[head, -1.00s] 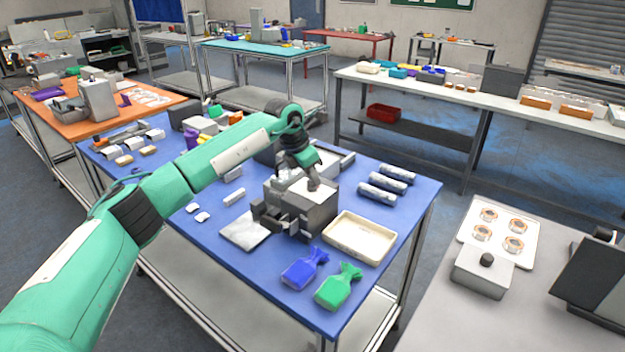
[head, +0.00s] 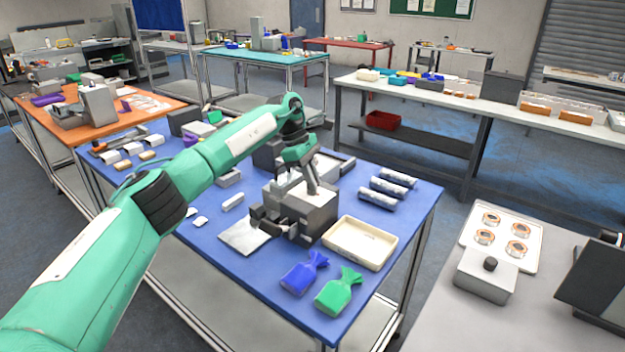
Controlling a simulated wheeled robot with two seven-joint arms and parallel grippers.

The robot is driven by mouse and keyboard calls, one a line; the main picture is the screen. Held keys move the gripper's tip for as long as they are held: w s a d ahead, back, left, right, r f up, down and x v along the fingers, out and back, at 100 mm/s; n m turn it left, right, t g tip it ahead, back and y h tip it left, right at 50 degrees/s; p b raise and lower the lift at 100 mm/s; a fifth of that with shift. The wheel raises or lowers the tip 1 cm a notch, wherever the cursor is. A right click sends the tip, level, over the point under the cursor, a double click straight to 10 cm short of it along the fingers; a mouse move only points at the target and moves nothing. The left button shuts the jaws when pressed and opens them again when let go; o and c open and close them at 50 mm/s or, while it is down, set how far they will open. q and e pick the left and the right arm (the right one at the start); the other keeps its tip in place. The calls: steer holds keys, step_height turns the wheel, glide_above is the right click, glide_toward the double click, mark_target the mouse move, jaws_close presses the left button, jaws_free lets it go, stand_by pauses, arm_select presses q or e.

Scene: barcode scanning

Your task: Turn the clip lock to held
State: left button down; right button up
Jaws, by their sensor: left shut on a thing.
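A grey metal clip machine (head: 322,213) stands on the blue table, with dark jaw-like parts (head: 263,224) at its left front. My left arm reaches over the table from the left, and its wrist bends down above the machine. My left gripper (head: 312,187) points down at the machine's top and is shut on a small part there. That part is mostly hidden by the fingers, so I cannot read the clip lock's position. My right gripper is not in view.
On the blue table (head: 215,245), a cream tray (head: 360,242) sits right of the machine. A blue bag (head: 303,275) and a green bag (head: 338,293) lie in front. Several grey rolls (head: 383,190) lie behind right. A grey plate (head: 243,236) lies at the machine's left.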

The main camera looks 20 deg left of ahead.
arm_select(q)
steer(key=shift+m, duration=0.7)
steer(key=shift+m+g, duration=0.4)
steer(key=shift+m, duration=0.1)
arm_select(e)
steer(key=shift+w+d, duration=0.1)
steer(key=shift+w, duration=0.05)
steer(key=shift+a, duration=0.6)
